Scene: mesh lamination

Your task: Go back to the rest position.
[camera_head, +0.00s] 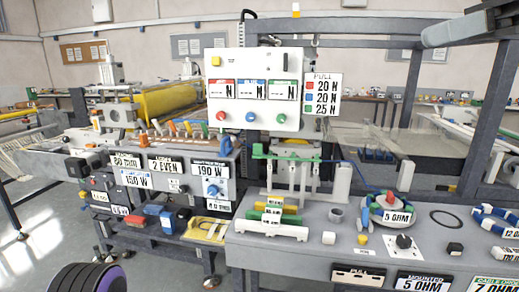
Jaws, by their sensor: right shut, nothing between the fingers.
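No gripper of my left arm can be made out.
A white panel (254,90) with three readouts stands behind. A control cabinet (160,165) is left. Dark frame posts (405,110) rise at right.

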